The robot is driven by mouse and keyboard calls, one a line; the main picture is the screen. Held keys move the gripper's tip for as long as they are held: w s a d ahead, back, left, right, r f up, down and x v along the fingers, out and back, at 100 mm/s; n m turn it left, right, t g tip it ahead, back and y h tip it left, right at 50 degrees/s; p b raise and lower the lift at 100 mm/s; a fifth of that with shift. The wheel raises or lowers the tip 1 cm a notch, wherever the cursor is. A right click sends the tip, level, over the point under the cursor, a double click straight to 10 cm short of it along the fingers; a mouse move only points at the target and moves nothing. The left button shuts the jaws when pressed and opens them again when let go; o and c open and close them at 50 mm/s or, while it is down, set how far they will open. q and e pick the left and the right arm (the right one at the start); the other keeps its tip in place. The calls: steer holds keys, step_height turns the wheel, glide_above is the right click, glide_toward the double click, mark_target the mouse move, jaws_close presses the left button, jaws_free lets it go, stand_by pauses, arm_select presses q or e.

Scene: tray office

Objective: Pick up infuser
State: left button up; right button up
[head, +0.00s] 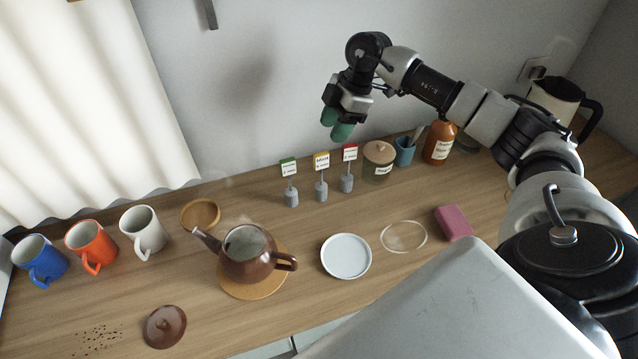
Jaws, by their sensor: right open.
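I cannot clearly pick out an infuser. A brown teapot (249,267) stands lidless on a round wooden trivet (245,292), with faint steam above it. Its opening looks grey-green inside, and I cannot tell whether an infuser sits there. The brown teapot lid (165,327) lies on the counter at the front left. A white saucer (346,257) right of the teapot is empty. My right gripper (338,122), with green fingertips, is open and empty, raised in front of the wall, above and behind the label stands. My left gripper is out of view.
Several mugs, including a white mug (143,232), stand left of a wooden bowl (200,214). Label stands (321,180), a lidded jar (378,160), a brown bottle (439,142) and a kettle (556,98) line the back. A pink sponge (453,223) lies right. Dark crumbs (97,339) lie front left.

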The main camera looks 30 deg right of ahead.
mark_target(325, 152)
steer(key=x, duration=0.3)
steer(key=shift+a+f+p, duration=0.2)
steer(key=shift+f+p, duration=0.15)
steer(key=p+x, duration=0.1)
steer(key=x, duration=0.1)
steer(key=p+x, duration=0.1)
steer(key=x, duration=0.1)
steer(key=shift+s+f, duration=0.15)
steer(key=shift+f, duration=0.7)
steer(key=shift+c, duration=0.2)
jaws_close()
